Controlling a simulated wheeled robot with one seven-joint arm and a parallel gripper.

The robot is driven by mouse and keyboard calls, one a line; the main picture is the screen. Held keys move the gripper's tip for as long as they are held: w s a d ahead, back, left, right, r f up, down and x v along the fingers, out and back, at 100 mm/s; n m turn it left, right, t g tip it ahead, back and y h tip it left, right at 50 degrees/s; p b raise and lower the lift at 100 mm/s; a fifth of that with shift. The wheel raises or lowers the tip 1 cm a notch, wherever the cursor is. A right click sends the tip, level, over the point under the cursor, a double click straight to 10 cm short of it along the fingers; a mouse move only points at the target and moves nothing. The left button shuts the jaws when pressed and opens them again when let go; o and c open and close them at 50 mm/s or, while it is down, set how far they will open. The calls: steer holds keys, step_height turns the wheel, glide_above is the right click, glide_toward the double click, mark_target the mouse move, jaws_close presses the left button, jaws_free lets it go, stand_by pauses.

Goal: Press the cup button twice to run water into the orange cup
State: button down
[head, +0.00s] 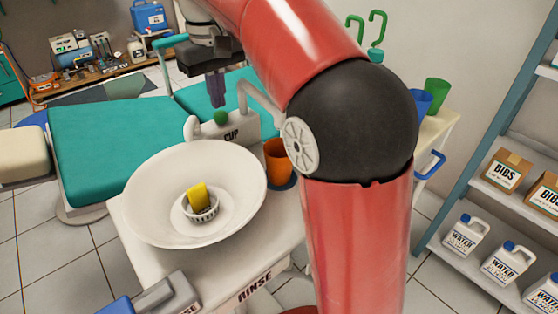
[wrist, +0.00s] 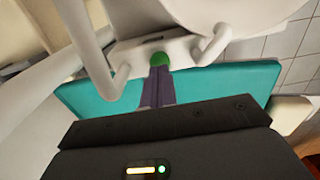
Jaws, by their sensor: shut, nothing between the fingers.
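The green cup button (head: 221,117) sits on top of the white block marked CUP (head: 236,132) behind the basin. It also shows in the wrist view (wrist: 159,59), at the fingertips. My gripper (head: 217,103) is shut and empty, pointing down just above the button. In the wrist view my gripper (wrist: 157,70) overlaps the button's edge; I cannot tell whether they touch. The orange cup (head: 278,161) stands upright right of the block, on a dark blue round pad (head: 285,185), partly behind my arm. Its inside is not visible.
A white basin (head: 150,215) holds a strainer with a yellow object (head: 197,197). Curved white spouts rise beside the block. A teal dental chair (head: 95,150) lies behind. Blue (head: 421,102) and green (head: 437,92) cups stand at right. A shelf (head: 480,265) holds water jugs and boxes.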

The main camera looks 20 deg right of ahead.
steer(key=shift+f, duration=0.1)
steer(key=shift+f+b, duration=0.8)
steer(key=shift+f, duration=0.35)
steer(key=shift+r, duration=0.2)
steer(key=shift+r+p, duration=1.1)
steer(key=shift+p, duration=0.35)
step_height(320, 180, up, 6)
steer(key=shift+f+p, duration=0.1)
steer(key=shift+p, duration=0.3)
